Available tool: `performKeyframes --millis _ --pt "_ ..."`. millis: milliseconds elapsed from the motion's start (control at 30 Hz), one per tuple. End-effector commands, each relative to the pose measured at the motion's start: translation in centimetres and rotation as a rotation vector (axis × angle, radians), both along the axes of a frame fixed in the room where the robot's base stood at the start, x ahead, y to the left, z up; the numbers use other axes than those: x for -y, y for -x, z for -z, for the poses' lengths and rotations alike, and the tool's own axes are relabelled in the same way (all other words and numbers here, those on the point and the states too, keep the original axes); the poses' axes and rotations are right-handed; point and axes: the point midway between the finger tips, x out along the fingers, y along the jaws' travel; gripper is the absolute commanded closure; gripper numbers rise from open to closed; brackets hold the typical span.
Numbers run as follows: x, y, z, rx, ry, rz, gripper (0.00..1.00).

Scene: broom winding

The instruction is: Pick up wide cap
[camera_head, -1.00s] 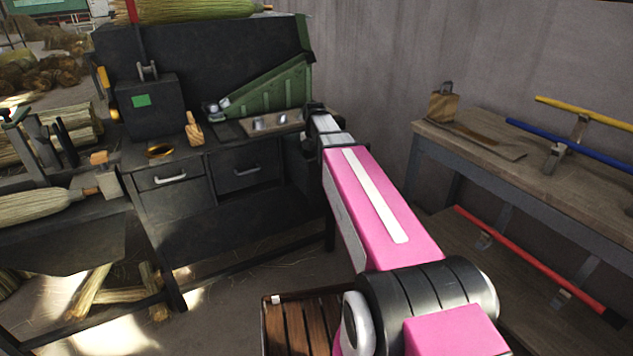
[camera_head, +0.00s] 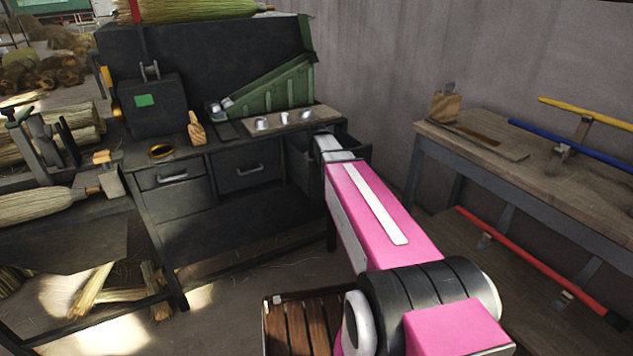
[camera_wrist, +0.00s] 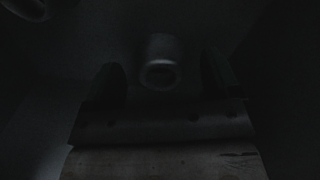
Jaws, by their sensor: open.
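In the dark wrist view, a short round cap-like piece (camera_wrist: 160,62) with a hollow end lies just ahead, between the lines of my two fingers. My gripper (camera_wrist: 163,78) is open, with one dark finger on each side and a gap around the piece. I cannot tell whether this piece is the wide cap. In the head view my arm's end reaches down into an open drawer (camera_head: 357,150) at the bench's right. The fingers and the drawer's contents are hidden there.
Several small silver pieces (camera_head: 262,123) sit on a board on the bench top, beside a green sloped rack (camera_head: 268,90). Drawer walls are close around my gripper. Another rounded piece (camera_wrist: 25,8) shows at the wrist view's upper left. A wooden bench (camera_head: 480,150) stands at right.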

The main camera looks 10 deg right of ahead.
Motion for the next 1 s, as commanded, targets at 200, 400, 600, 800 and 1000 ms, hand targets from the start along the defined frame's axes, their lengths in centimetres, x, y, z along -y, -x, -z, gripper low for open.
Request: performKeyframes --millis 200,400,600,800,1000 --pt "0.0 0.0 0.0 0.000 0.000 0.000 0.69" --pt "0.0 0.0 0.0 0.000 0.000 0.000 0.70" --pt "0.0 0.0 -0.5 0.000 0.000 0.000 0.70" --pt "0.0 0.0 -3.2 0.001 0.000 0.000 0.70" --pt "0.0 0.0 -6.6 0.001 0.000 0.000 0.70"
